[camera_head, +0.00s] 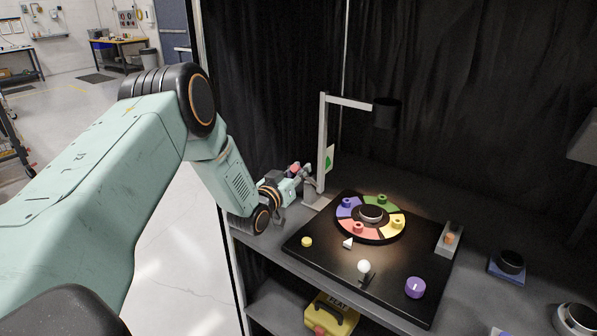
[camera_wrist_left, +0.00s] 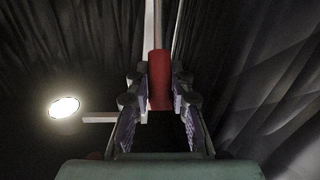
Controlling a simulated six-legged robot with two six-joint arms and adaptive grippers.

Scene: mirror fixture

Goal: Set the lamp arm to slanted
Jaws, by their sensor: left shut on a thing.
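The lamp has an upright pale post (camera_head: 322,145), a roughly level lamp arm (camera_head: 348,102) and a black lamp head (camera_head: 386,113) over the board. In the left wrist view the lit lamp head (camera_wrist_left: 64,108) is at the left, joined by the lamp arm (camera_wrist_left: 98,120). My left gripper (camera_head: 303,173) is beside the post, low on its left side. In the left wrist view my left gripper (camera_wrist_left: 159,88) is shut on a red handle (camera_wrist_left: 159,70) standing upright between its fingers. A bit of the red handle (camera_head: 294,168) shows in the head view. My right gripper is not in view.
A black board (camera_head: 330,260) on the bench carries a coloured ring (camera_head: 359,227), a white ball on a stand (camera_head: 364,267) and a purple knob (camera_head: 415,288). Dark curtains (camera_head: 440,90) hang behind. A yellow case (camera_head: 331,313) sits on the shelf below.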

